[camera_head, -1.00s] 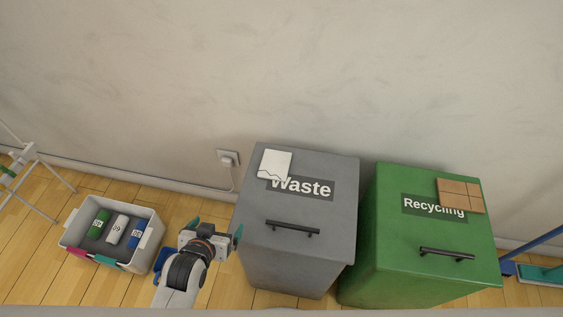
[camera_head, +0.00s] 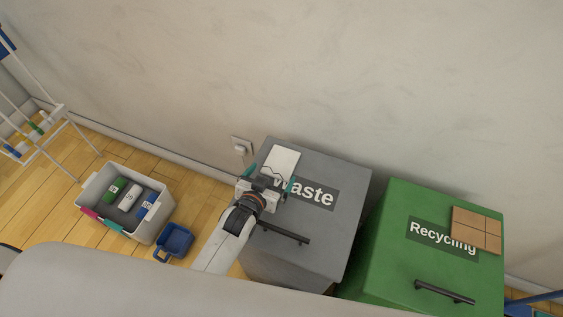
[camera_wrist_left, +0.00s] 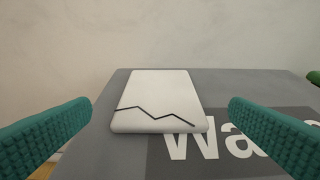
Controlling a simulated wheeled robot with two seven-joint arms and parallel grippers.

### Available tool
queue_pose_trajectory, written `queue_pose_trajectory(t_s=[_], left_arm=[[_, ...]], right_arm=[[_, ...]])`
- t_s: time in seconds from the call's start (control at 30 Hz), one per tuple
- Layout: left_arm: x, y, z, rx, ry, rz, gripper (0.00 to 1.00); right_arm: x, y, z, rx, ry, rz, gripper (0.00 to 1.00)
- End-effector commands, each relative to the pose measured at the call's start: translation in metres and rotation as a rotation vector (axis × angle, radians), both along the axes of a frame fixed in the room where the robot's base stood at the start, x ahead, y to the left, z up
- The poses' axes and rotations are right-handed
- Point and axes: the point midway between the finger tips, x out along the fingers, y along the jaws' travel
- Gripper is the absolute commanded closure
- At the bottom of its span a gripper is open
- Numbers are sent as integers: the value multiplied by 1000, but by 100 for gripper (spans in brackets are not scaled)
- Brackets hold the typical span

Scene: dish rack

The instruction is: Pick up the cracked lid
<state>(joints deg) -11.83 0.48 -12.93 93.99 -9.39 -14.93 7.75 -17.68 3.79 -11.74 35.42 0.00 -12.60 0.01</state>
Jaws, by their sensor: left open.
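The cracked lid (camera_head: 282,160) is a flat white plate with a dark zigzag crack line. It lies on the top of the grey Waste bin (camera_head: 335,170), over part of the label. In the left wrist view the lid (camera_wrist_left: 158,95) lies ahead, between the two teal fingers and beyond their tips. My left gripper (camera_head: 268,186) is open and empty at the near edge of the lid; its fingers (camera_wrist_left: 160,112) stand apart on either side, not touching it. The gripper hides the lid's near part in the head view. My right gripper is not in view.
The green Recycling bin (camera_head: 395,215) with a brown tiled square (camera_head: 477,230) stands on the right. A grey crate (camera_head: 160,220) with rolled items and a small blue bin (camera_head: 175,241) stand on the floor at left. The wall (camera_head: 300,70) is close behind the bins.

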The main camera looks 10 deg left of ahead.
Motion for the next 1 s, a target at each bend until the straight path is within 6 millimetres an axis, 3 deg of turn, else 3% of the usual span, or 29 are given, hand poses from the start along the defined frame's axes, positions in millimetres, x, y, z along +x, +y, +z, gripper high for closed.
queue_pose_trajectory(t_s=[0.33,0.67,0.9,1.0], left_arm=[[42,-8,-15,1,-1,0,0],[48,-9,-18,1,1,0,0],[48,-9,-18,1,1,0,38],[48,-9,-18,1,1,0,41]], right_arm=[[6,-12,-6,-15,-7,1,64],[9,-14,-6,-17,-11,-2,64],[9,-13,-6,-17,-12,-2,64],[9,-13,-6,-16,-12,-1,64]])
